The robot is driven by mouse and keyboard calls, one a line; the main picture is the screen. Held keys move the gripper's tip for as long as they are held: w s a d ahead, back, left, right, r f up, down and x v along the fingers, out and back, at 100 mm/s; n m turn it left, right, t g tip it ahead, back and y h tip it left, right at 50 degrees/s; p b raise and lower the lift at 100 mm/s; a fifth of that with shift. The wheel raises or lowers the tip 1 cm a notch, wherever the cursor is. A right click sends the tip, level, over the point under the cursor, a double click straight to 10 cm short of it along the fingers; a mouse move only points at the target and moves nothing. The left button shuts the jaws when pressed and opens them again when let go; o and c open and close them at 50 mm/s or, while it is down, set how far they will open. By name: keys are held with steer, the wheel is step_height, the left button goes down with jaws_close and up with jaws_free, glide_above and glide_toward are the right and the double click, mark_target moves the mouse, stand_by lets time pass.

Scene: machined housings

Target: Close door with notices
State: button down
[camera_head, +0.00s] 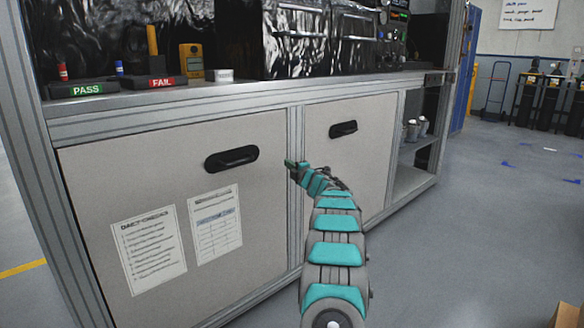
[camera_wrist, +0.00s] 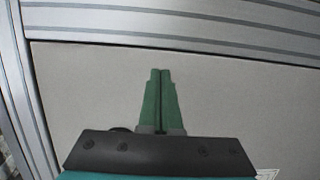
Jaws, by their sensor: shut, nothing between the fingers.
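The door with notices (camera_head: 95,185) is the wide pale panel at the left of the bench's lower front. It carries two printed sheets, one at the left (camera_head: 148,250) and one at the right (camera_head: 215,224), and a black handle (camera_head: 231,158) near its top. It looks about flush with the frame; a small gap cannot be ruled out. My gripper (camera_head: 289,163) is near the door's upper right edge, right of the handle. In the wrist view its green fingers (camera_wrist: 160,72) are together and empty before a pale panel (camera_wrist: 80,85). Contact cannot be told.
A second pale door (camera_head: 362,160) with a black handle (camera_head: 343,129) is right of the post. Open shelves (camera_head: 412,180) stand further right. The benchtop (camera_head: 270,88) holds PASS (camera_head: 87,90) and FAIL (camera_head: 162,83) trays. The floor (camera_head: 480,230) at the right is mostly clear.

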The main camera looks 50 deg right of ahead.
steer(key=s+b, duration=0.1)
steer(key=s, duration=1)
steer(key=shift+s+a, duration=0.15)
steer(key=shift+s, duration=0.15)
